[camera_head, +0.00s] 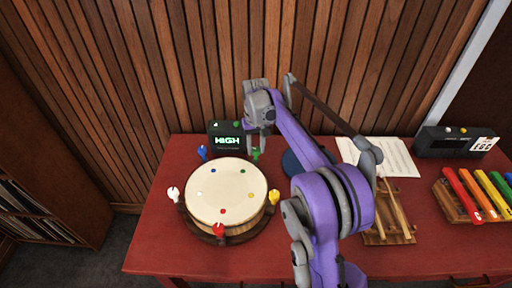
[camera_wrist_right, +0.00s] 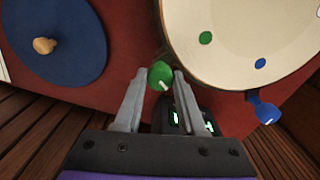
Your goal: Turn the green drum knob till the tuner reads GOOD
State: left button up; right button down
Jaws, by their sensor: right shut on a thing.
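The drum (camera_head: 226,193) stands on the red table with colored dots on its pale head and colored knobs around its rim. The green knob (camera_head: 255,153) is at the drum's back right and also shows in the right wrist view (camera_wrist_right: 161,75). My right gripper (camera_head: 258,146) reaches down over it from above, and in the right wrist view its two fingers (camera_wrist_right: 157,85) are closed on either side of the green knob. The tuner (camera_head: 227,137) behind the drum reads HIGH in green letters. My left gripper is out of view.
Blue (camera_head: 202,152), white (camera_head: 173,194), red (camera_head: 219,230) and yellow (camera_head: 274,197) knobs ring the drum. Sheet paper (camera_head: 385,155), a wooden rack (camera_head: 390,212), a dark box (camera_head: 450,142) and colored bars (camera_head: 475,195) occupy the right side.

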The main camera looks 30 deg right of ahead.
aim_at(255, 150)
jog(key=c, duration=0.5)
grip_release()
notch_tip(255, 150, up, 11)
jog(key=p, duration=0.1)
dwell(0.3)
jog(key=s+a+n+t+p, duration=0.2)
jog(key=s+a+t, duration=0.1)
jog(key=s+a, duration=0.9)
jog(key=s+a+f+t, duration=0.1)
jog(key=s+f, duration=0.4)
jog(key=s, duration=0.3)
jog(key=s+a+f+n+t, duration=0.1)
jog(key=s+a+f, duration=0.1)
jog(key=s+f, duration=0.3)
jog(key=s, duration=0.3)
jog(key=shift+s+a+f+p, duration=0.2)
jog(key=shift+a+f+p, duration=0.05)
jog(key=shift+f+p, duration=0.1)
